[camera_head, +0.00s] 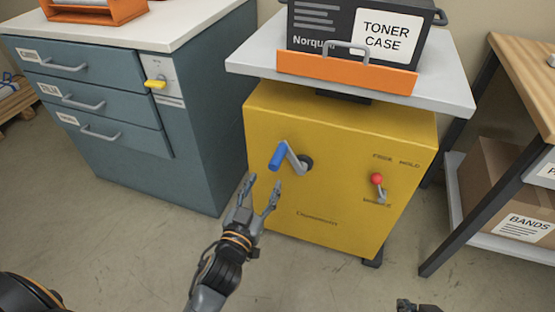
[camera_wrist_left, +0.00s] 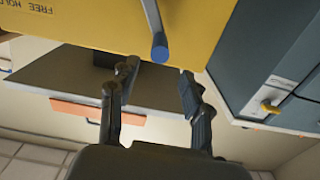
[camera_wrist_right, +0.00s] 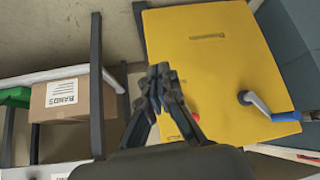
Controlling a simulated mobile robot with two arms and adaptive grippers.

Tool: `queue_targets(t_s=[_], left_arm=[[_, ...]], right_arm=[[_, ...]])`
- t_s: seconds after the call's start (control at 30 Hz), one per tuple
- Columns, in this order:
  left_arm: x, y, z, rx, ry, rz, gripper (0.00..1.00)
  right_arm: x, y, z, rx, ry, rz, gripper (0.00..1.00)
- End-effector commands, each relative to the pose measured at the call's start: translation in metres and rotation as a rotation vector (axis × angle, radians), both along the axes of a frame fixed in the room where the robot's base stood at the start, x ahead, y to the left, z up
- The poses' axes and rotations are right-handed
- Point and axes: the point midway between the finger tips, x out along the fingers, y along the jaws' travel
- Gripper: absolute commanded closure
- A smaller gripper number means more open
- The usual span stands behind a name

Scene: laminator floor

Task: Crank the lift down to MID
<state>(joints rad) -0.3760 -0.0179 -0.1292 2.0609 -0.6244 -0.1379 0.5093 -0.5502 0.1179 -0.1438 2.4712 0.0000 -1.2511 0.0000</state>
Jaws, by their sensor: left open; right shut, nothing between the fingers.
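The lift is a yellow cabinet (camera_head: 340,215) with a grey platform (camera_head: 450,92) on top. Its crank has a grey arm (camera_head: 294,160) and a blue handle (camera_head: 277,157) pointing left. The handle also shows in the left wrist view (camera_wrist_left: 160,48) and right wrist view (camera_wrist_right: 286,116). A red-knobbed lever (camera_head: 377,180) sits right of the crank under "FREE HOLD" lettering. My left gripper (camera_head: 262,182) is open just below the handle, apart from it. My right gripper (camera_wrist_right: 160,72) is shut and empty, in front of the cabinet's right side. I see no MID mark.
A black toner case (camera_head: 340,32) stands on the platform behind an orange lip (camera_head: 345,73). A teal drawer cabinet (camera_head: 120,165) with a yellow latch (camera_head: 155,84) stands left. A shelf table (camera_head: 485,170) with a BANDS box (camera_head: 500,180) stands right. Floor in front is clear.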

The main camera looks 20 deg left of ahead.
Motion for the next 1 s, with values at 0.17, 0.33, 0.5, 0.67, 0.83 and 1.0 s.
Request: queue_targets(t_s=[0.17,0.33,0.5,0.67,0.83,1.0], left_arm=[[0.038,-0.002,0.0,0.002,-0.003,-0.002,0.51],[0.07,-0.003,-0.001,0.002,-0.002,-0.002,0.51],[0.093,-0.004,-0.001,0.001,0.0,-0.001,0.51],[0.103,-0.004,-0.001,-0.001,0.001,-0.001,0.51],[0.105,-0.004,-0.001,-0.001,0.002,-0.001,0.51],[0.104,-0.004,-0.001,-0.001,0.002,-0.001,0.6]], right_arm=[[0.017,0.006,0.008,0.021,-0.094,0.008,1.0],[0.034,0.012,0.02,0.043,-0.195,0.015,1.0],[0.047,0.017,0.032,0.062,-0.279,0.021,1.0],[0.052,0.02,0.038,0.071,-0.318,0.024,1.0],[0.053,0.02,0.04,0.073,-0.328,0.024,1.0],[0.053,0.02,0.04,0.073,-0.327,0.024,1.0]])
